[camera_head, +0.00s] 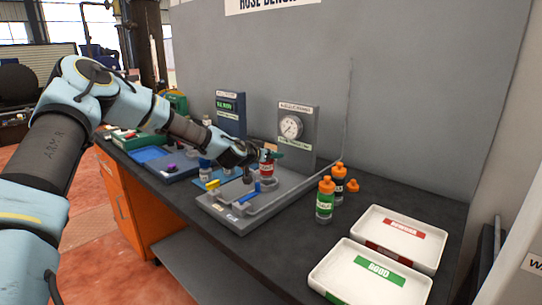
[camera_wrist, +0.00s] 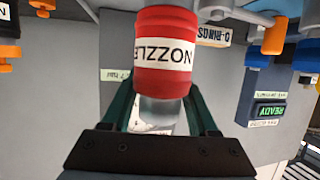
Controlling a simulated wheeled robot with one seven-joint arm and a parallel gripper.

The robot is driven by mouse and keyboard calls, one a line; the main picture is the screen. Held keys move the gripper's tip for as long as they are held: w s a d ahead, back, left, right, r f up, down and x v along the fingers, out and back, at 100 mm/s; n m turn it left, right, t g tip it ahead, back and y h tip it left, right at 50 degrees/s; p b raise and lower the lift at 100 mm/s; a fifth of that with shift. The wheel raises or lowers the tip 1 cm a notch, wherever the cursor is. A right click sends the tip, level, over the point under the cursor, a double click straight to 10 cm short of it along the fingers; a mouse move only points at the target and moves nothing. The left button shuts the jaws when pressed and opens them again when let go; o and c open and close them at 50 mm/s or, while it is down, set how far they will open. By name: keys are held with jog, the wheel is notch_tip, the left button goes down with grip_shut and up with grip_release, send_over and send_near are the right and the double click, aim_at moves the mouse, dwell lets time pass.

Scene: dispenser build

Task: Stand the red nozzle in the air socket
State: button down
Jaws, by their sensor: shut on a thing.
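The red nozzle (camera_wrist: 166,75) fills the middle of the wrist view, with a white band reading NOZZLE and a clear section below its red part. My gripper (camera_wrist: 158,108) is shut on it, with a dark green finger on each side. In the head view the red nozzle (camera_head: 267,169) is at my gripper (camera_head: 263,156), over the grey gauge fixture (camera_head: 230,215). I cannot make out the air socket; my gripper and the nozzle may cover it. I cannot tell whether the nozzle's end touches the fixture.
A round gauge (camera_head: 291,126) stands on an upright panel behind the nozzle. A blue lever (camera_head: 247,195) lies on the fixture's front. Orange-capped bottles (camera_head: 325,202) stand to the right, beside a white GOOD tray (camera_head: 335,262) and a red-labelled tray (camera_head: 428,260). Blue trays lie left.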

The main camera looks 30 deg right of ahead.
jog(key=shift+f+b, duration=0.5)
jog(key=shift+b, duration=0.1)
dwell(0.3)
jog(key=c, duration=0.5)
grip_release()
jog(key=shift+r, duration=0.1)
jog(key=shift+o, duration=0.3)
jog(key=shift+f, duration=0.2)
jog(key=v, duration=1.1)
jog(key=shift+p, duration=0.45)
jog(key=shift+a, duration=0.1)
